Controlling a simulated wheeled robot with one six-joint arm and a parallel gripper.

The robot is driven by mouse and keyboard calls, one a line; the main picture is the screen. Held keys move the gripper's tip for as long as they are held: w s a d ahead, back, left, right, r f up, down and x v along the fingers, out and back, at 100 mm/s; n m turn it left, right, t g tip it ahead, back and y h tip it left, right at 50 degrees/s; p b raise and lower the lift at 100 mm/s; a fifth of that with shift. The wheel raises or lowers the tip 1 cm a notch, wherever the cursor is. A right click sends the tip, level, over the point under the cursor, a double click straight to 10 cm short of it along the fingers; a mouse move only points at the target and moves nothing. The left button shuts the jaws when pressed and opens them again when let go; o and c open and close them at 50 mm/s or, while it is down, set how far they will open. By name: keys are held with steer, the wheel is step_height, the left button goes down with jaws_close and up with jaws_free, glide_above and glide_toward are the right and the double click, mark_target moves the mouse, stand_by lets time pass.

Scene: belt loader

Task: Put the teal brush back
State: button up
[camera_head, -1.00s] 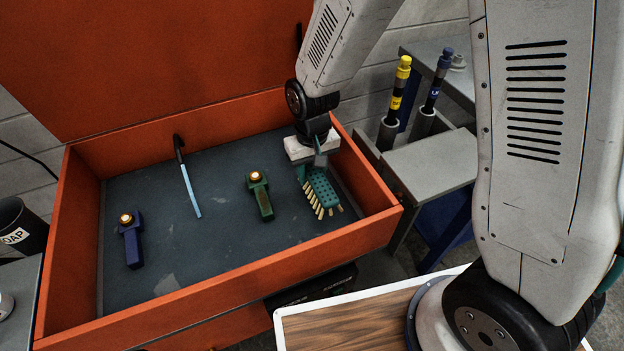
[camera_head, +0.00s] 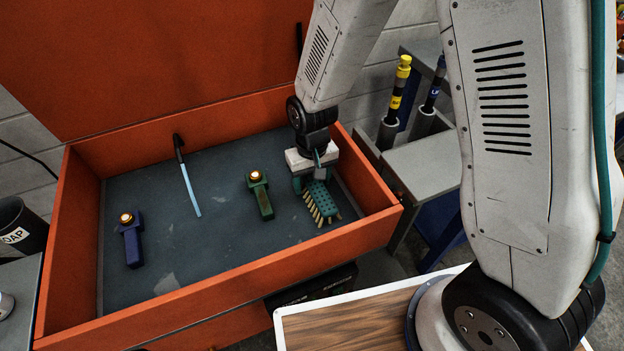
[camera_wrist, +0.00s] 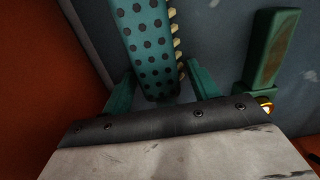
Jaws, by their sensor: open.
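The teal brush (camera_head: 321,201) lies on the grey floor of the orange box (camera_head: 232,284), near its right wall. Its dotted teal body and pale bristles along one side also show in the wrist view (camera_wrist: 146,48). In the wrist view my gripper's two teal fingers (camera_wrist: 161,90) are apart, one on each side of the brush's end. I cannot tell whether they touch it.
A green tool with a brass knob (camera_head: 261,197) lies just left of the brush. A light-blue stick with a black hook (camera_head: 188,183) and a blue tool (camera_head: 131,240) lie farther left. Yellow-topped (camera_head: 397,92) and blue-topped cylinders stand outside, right of the box.

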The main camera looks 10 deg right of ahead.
step_height(320, 180, up, 11)
steer(key=s+d+r+m+t, duration=0.1)
steer(key=s+d+r, duration=0.25)
steer(key=r, duration=0.35)
steer(key=s+d+r, duration=0.3)
steer(key=d+r, duration=0.2)
steer(key=r, duration=0.1)
steer(key=s+d+r, duration=0.3)
steer(key=s, duration=0.4)
steer(key=s+d+r+m, duration=0.1)
steer(key=s+d+r, duration=0.2)
steer(key=s, duration=0.4)
steer(key=shift+s+d+t, duration=0.3)
steer(key=shift+s+d, duration=0.1)
steer(key=shift+d, duration=0.3)
steer(key=shift+a, duration=0.1)
